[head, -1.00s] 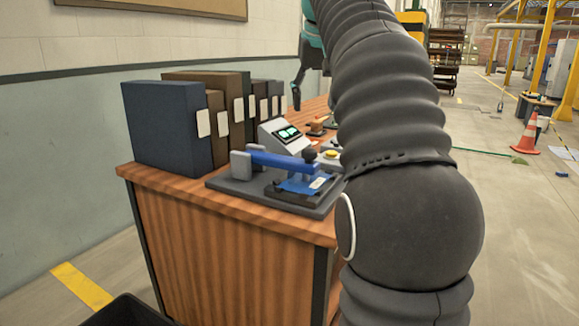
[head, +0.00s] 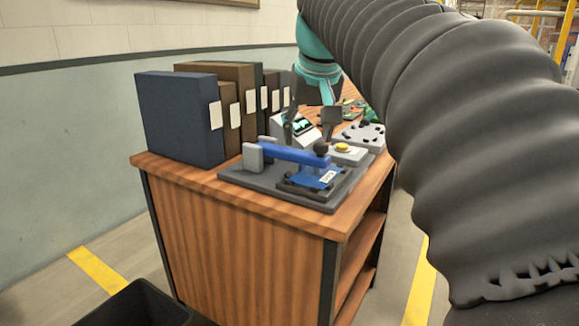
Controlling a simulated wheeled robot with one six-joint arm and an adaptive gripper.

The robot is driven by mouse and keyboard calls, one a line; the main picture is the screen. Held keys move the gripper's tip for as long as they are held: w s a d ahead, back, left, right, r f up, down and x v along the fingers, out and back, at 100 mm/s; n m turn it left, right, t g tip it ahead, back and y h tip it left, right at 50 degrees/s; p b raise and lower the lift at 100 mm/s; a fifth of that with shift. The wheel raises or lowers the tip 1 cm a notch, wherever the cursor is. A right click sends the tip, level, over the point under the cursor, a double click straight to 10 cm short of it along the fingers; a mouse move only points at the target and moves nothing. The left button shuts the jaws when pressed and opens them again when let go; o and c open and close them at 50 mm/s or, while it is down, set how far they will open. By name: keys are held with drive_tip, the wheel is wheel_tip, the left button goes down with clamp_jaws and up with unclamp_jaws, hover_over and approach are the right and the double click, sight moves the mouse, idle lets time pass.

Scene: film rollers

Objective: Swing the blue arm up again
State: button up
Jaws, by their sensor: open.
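The blue arm (head: 285,153) lies low and nearly level over a dark grey base plate (head: 243,184). Its left end meets a grey upright bracket (head: 252,158); a black knob (head: 321,148) sits at its right end. Under the knob end is a blue piece with a white label (head: 313,177) in a dark holder. My gripper (head: 311,128) points down behind the blue arm, with its two dark fingers spread apart and nothing seen between them. It appears apart from the knob.
Several dark binders (head: 182,120) stand at the left on the wooden bench (head: 240,251). A small screen unit (head: 297,130), a yellow button box (head: 345,152) and a grey plate with black pegs (head: 362,136) lie behind. A black bin (head: 140,304) stands on the floor at front left.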

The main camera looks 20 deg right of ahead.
drive_tip(key=s+a+f, duration=0.3)
drive_tip(key=s+f, duration=0.1)
drive_tip(key=f, duration=0.1)
drive_tip(key=shift+s+f+n+p, duration=0.15)
drive_tip(key=shift+s+n+p, duration=0.15)
drive_tip(key=shift+p, duration=0.15)
drive_tip(key=s+a+f, duration=0.2)
drive_tip(key=s+f, duration=0.4)
drive_tip(key=f, duration=0.3)
drive_tip(key=s+a+f+n+y, duration=0.1)
drive_tip(key=s+a+f, duration=0.2)
drive_tip(key=s+f, duration=0.3)
wheel_tip(320, 180, down, 4)
drive_tip(key=shift+s+a+f+t, duration=0.1)
drive_tip(key=shift+s+a+t, duration=0.1)
drive_tip(key=shift+t, duration=0.1)
